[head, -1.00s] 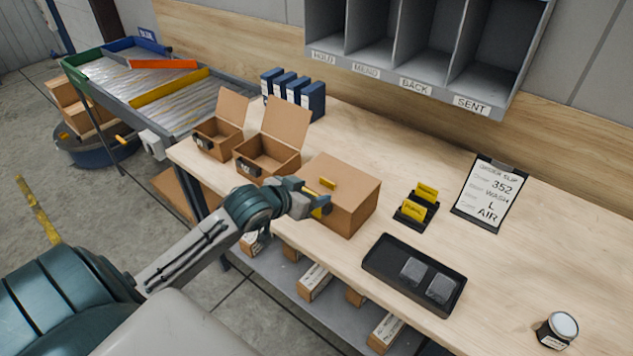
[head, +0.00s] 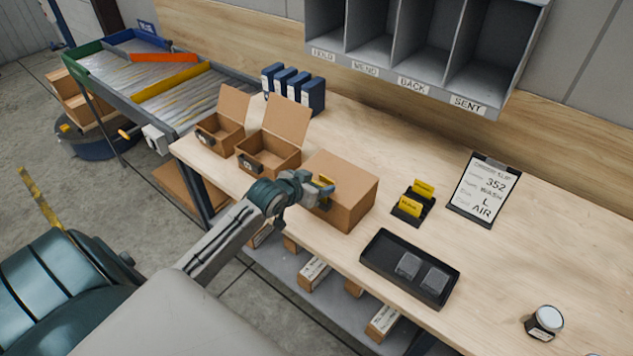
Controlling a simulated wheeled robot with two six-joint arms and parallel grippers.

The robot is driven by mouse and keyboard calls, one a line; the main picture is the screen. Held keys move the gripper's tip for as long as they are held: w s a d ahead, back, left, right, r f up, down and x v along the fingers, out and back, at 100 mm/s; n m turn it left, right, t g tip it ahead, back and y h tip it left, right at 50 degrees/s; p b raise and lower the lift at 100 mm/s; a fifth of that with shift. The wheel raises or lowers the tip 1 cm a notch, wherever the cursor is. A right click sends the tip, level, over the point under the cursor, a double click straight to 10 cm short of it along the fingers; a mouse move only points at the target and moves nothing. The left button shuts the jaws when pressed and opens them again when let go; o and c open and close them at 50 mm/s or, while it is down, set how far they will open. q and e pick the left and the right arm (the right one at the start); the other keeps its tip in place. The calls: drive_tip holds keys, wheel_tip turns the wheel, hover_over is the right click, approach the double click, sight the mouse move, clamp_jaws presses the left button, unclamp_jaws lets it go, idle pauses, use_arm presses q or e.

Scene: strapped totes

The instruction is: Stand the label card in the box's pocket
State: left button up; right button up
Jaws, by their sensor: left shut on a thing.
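The closed cardboard box (head: 350,186) stands near the front edge of the workbench. My left gripper (head: 323,191) is at the box's front left side, shut on a small yellow label card (head: 327,182). The gripper hides much of the card and the front face of the box, so the pocket there cannot be made out. I cannot tell whether the card touches the box. Two more yellow cards stand in a black holder (head: 413,207) to the right of the box. My right gripper is out of view.
Two open boxes, one (head: 268,160) beside the closed box and one (head: 219,137) farther left, have dark pockets on their fronts. A black tray (head: 379,272) with two grey pieces, an order-slip clipboard (head: 484,190) and a jar (head: 544,322) lie right. Grey pigeonholes (head: 410,81) hang above.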

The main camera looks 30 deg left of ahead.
use_arm(q)
drive_tip(key=o, duration=0.9)
drive_tip(key=shift+f, duration=0.1)
drive_tip(key=shift+o, duration=0.2)
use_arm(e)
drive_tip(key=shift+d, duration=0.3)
use_arm(q)
drive_tip(key=shift+r, duration=0.2)
drive_tip(key=shift+s+a, duration=0.1)
drive_tip(key=shift+s, duration=0.2)
drive_tip(key=b+v, duration=0.2)
drive_tip(key=v, duration=0.9)
drive_tip(key=shift+r, duration=0.2)
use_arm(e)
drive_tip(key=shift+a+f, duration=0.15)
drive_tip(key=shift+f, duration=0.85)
use_arm(q)
drive_tip(key=shift+s+f, duration=0.1)
drive_tip(key=shift+s, duration=0.1)
